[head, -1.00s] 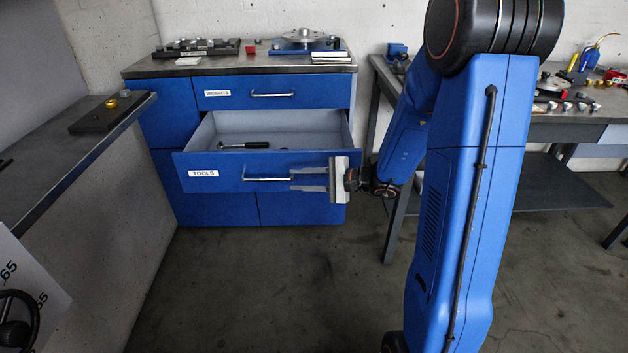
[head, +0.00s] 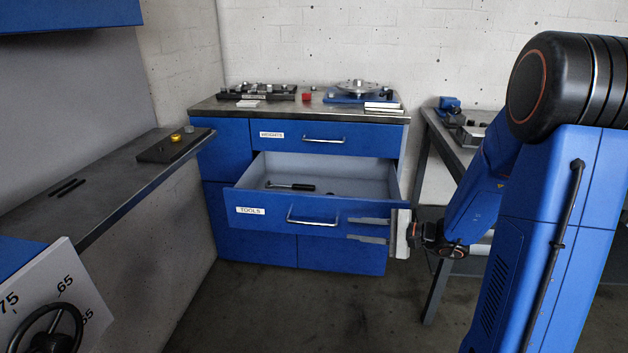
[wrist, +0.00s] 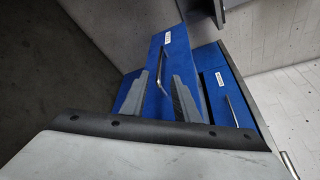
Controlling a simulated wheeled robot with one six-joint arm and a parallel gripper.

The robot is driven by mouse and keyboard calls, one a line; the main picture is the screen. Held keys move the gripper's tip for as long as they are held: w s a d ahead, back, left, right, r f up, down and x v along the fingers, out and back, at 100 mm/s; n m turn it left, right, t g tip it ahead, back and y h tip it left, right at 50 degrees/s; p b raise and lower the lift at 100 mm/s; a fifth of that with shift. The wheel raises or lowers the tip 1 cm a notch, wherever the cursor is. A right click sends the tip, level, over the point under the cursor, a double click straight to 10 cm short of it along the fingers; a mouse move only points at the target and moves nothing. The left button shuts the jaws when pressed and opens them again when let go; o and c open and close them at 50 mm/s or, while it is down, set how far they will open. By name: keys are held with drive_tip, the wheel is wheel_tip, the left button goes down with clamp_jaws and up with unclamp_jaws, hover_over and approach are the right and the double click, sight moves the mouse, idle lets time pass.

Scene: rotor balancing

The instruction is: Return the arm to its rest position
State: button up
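My gripper (head: 374,230) is in front of the right part of the open TOOLS drawer (head: 273,217), its two fingers pointing left across the drawer front. The fingers are apart, with nothing between them. In the wrist view my gripper (wrist: 172,88) shows two spread grey fingers, and the drawer handle (wrist: 150,72) appears beyond and between them. I cannot tell whether the fingers touch the drawer. My blue arm stands bent at the right of the head view.
The drawer juts out from the blue cabinet (head: 228,245) and holds a black-handled tool (head: 290,187). The WEIGHTS drawer (head: 326,138) above is shut. A grey shelf (head: 95,190) runs along the left. A second workbench (head: 450,140) stands behind my arm. Floor is clear before the cabinet.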

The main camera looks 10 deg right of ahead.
drive_tip(key=s+a+r+n+g+h, duration=0.2)
drive_tip(key=s+a+n+g, duration=0.2)
drive_tip(key=s, duration=0.5)
drive_tip(key=s+a+r+n+g+h, duration=0.1)
drive_tip(key=s+a+n+g, duration=0.25)
drive_tip(key=s, duration=0.55)
drive_tip(key=s+d+r+n+t+h, duration=0.1)
drive_tip(key=s+d+r+n+h, duration=0.1)
drive_tip(key=s+d+n+h, duration=0.1)
drive_tip(key=s+d+r+n+t+h, duration=0.2)
drive_tip(key=s+d+r+n+h, duration=0.1)
drive_tip(key=s+d+h, duration=0.3)
drive_tip(key=shift+s+d, duration=1)
drive_tip(key=shift+s, duration=0.55)
